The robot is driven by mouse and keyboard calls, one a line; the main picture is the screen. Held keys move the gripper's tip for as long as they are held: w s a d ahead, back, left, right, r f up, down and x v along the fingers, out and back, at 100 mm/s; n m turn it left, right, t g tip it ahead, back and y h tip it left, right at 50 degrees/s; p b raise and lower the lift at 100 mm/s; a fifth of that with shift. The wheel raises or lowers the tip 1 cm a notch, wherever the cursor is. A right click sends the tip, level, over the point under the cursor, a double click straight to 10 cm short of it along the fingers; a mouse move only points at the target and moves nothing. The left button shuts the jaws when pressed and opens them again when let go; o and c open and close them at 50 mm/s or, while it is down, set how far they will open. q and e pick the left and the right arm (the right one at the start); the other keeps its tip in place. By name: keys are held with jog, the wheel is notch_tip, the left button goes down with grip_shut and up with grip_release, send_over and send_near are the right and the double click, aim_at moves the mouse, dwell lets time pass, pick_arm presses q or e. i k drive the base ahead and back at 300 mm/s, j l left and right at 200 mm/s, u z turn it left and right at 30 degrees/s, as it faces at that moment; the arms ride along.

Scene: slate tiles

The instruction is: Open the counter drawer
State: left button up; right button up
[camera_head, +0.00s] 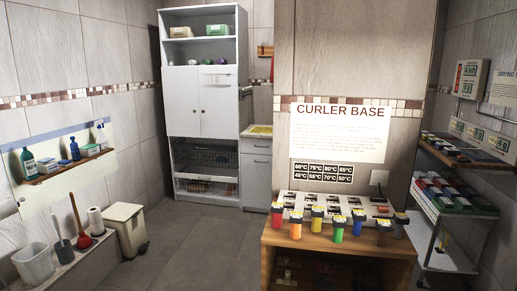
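A narrow pale counter (256,180) stands at the back, just right of the tall white cabinet. Its drawer (258,147) is a front panel under the yellowish top and looks closed. The counter's right side is hidden behind the wall section with the "CURLER BASE" poster. Neither of my grippers is in view.
The tall white cabinet (203,100) has shelves, doors and wire baskets. A wooden stand (340,246) with several coloured curlers is close on the right. A bin (125,230) and a low ledge are on the left. Grey tiled floor (190,245) between them is clear.

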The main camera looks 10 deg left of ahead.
aim_at(251, 145)
jog(key=i+j, duration=0.15)
jog(key=i, duration=0.2)
jog(key=i+j, duration=0.15)
jog(key=i, duration=0.2)
jog(key=i+j, duration=0.25)
jog(key=i+j+z, duration=0.15)
jog(key=j, duration=0.25)
jog(key=i+j, duration=0.3)
jog(key=i+j+z, duration=0.1)
jog(key=j, duration=0.35)
jog(key=i+j, duration=0.3)
jog(key=i+j+z, duration=0.15)
jog(key=j, duration=0.3)
jog(key=i+j, duration=0.25)
jog(key=j, duration=0.15)
jog(key=i+j+z, duration=0.2)
jog(key=i+j, duration=0.6)
jog(key=i+j+z, duration=0.25)
jog(key=i+j, duration=0.6)
jog(key=j, duration=0.1)
